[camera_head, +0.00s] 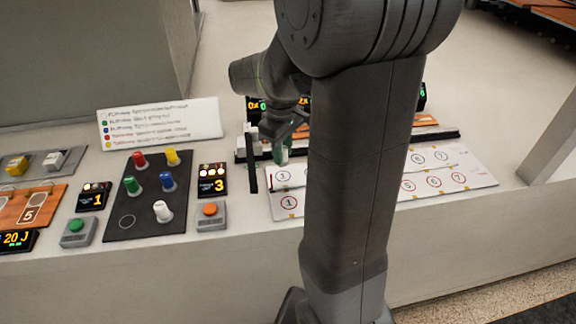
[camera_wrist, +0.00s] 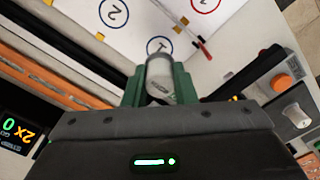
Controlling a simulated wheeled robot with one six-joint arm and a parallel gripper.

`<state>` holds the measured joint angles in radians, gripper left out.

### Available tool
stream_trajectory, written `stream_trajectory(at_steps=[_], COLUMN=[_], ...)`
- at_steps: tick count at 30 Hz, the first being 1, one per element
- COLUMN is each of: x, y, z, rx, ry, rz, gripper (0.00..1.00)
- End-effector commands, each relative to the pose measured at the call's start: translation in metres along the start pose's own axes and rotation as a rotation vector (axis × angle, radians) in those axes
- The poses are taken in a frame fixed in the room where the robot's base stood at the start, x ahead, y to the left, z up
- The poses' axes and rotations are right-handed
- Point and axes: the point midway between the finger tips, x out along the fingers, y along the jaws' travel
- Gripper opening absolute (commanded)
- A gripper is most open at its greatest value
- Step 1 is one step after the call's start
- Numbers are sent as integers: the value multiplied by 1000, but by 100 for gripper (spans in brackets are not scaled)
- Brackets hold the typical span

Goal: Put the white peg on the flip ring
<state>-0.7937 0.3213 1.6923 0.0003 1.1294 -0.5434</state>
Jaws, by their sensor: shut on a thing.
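The white peg (camera_head: 162,211) stands upright on the black peg board (camera_head: 148,190), at its front right. It also shows in the wrist view (camera_wrist: 296,115) at the right edge. A thin empty ring (camera_head: 127,222) is drawn at the board's front left; I take it as the flip ring. My gripper (camera_head: 281,151) is to the right of the board, over the white numbered sheets. In the wrist view, its green fingers (camera_wrist: 160,80) are shut on a pale grey round-ended piece (camera_wrist: 159,68). My arm hides part of the area in the head view.
Red (camera_head: 139,159), yellow (camera_head: 172,157), green (camera_head: 131,184) and blue (camera_head: 167,181) pegs stand on the board. An orange button (camera_head: 210,210) and a green button (camera_head: 77,228) flank it. A sign (camera_head: 160,124) stands behind. A black rail (camera_head: 440,135) runs beyond the sheets.

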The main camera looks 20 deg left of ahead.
Motion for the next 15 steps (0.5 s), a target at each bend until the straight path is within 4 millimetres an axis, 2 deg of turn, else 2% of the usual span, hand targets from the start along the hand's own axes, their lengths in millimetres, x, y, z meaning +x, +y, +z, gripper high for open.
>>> stream_trajectory(at_steps=[10,15], x=[42,50], y=[0,0], z=[0,0], rx=[1,1], ry=[-3,1], rz=[-1,1], gripper=[2,2])
